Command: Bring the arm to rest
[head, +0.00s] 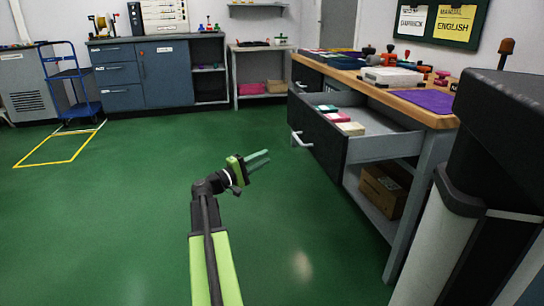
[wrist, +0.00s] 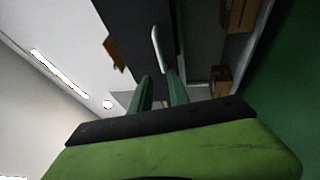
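My gripper (head: 258,160) is at the end of my green and black arm, held out over the open green floor in the head view. Its two thin green fingers point right, toward the workbench, and stand apart with nothing between them. In the wrist view the fingers (wrist: 160,90) also show apart and empty, with the dark drawer front and its pale handle (wrist: 156,36) beyond them. My gripper touches nothing that I can see.
An open drawer (head: 322,150) holding small boxes juts out from the workbench (head: 440,119) on the right. A cardboard box (head: 383,190) sits on the shelf below. A blue trolley (head: 72,84) stands far left. The floor (head: 130,215) around my arm is clear.

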